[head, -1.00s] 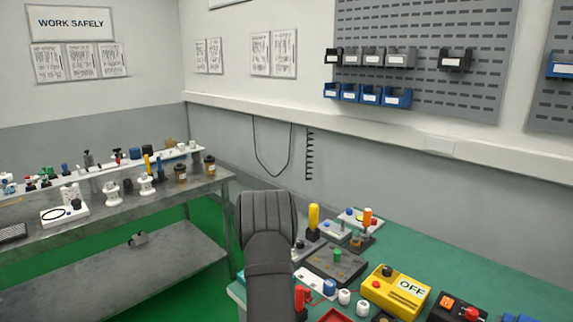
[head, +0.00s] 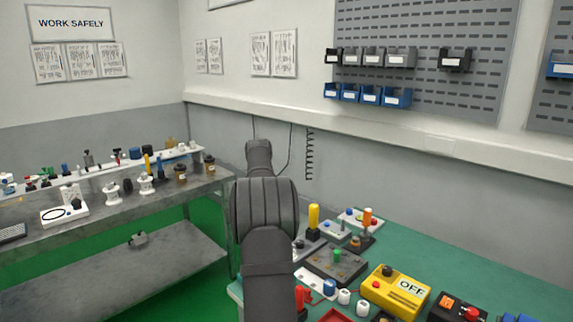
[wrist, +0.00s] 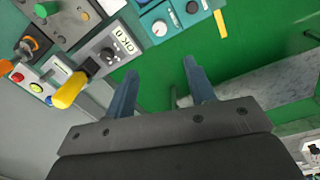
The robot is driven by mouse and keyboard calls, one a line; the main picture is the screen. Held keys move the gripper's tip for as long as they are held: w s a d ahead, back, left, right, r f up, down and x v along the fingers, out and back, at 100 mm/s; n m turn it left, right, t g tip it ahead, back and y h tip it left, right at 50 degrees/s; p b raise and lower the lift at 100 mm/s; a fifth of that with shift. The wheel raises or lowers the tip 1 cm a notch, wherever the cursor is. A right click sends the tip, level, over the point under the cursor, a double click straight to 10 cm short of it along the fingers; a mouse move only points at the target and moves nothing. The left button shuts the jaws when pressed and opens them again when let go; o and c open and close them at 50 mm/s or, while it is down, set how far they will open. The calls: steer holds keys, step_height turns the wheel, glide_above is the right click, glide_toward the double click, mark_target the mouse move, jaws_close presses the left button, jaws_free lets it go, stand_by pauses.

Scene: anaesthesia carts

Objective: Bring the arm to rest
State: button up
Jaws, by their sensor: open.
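My gripper (wrist: 157,78) shows in the wrist view with its two blue-grey fingers spread apart and nothing between them. Green floor lies beneath the gap, next to the green workbench's edge. In the head view my dark arm rises at the middle, left of the workbench (head: 480,262). The fingers themselves cannot be made out in the head view.
A yellow handle (wrist: 70,90) on a grey box stands close left of the fingers in the wrist view. The workbench also bears a yellow OFF box (head: 395,290) and several small devices.

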steer(key=f, duration=1.7)
steer(key=shift+w+d+f, duration=0.1)
steer(key=shift+w+d, duration=0.05)
steer(key=shift+d, duration=0.2)
steer(key=shift+w+r+m, duration=0.1)
steer(key=shift+r+m, duration=0.1)
steer(key=shift+m, duration=0.3)
steer(key=m, duration=0.3)
steer(key=shift+m, duration=0.3)
step_height(320, 180, up, 18)
steer(key=w+d+f+m, duration=0.1)
steer(key=d+f+m, duration=0.1)
steer(key=d, duration=1)
steer(key=shift+w+d+m, duration=0.15)
steer(key=shift+d+m, duration=0.15)
steer(key=shift+m, duration=0.2)
steer(key=shift+a, duration=0.1)
steer(key=s+a+r+n, duration=0.1)
steer(key=a+n, duration=0.1)
steer(key=a, duration=1.1)
step_height(320, 180, down, 6)
steer(key=shift+s+f+n, duration=0.2)
steer(key=shift+n, duration=0.1)
